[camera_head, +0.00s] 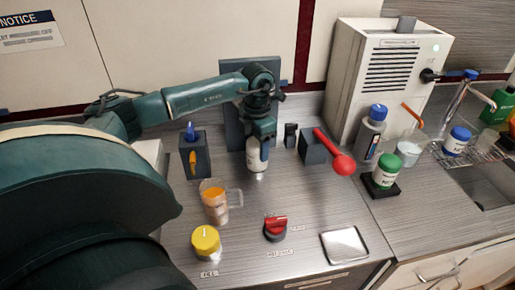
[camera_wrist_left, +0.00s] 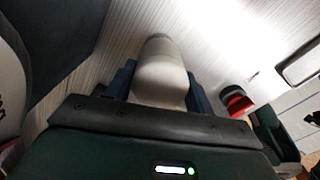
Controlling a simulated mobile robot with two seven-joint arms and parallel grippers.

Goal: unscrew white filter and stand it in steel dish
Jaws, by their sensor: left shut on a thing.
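The white filter (camera_head: 257,162) is upright below my left gripper (camera_head: 258,150), in front of a dark upright panel (camera_head: 233,108). The left gripper is shut on the filter's upper part, with blue fingers on both sides. The filter (camera_wrist_left: 160,72) also shows between the fingers in the left wrist view. The gripper hides its top, so I cannot tell whether it is still joined to the panel's fitting. The steel dish (camera_head: 345,244), shallow and rectangular, lies empty at the front right of the worktop. Its edge shows in the left wrist view (camera_wrist_left: 302,64). My right gripper is not in view.
A red-and-black knob (camera_head: 275,228), yellow-lidded jar (camera_head: 206,243) and clear mug (camera_head: 215,202) stand at the front. A holder with a red spoon (camera_head: 335,158) is right of the filter. A green-lidded jar (camera_head: 385,172) stands near a white machine (camera_head: 385,80).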

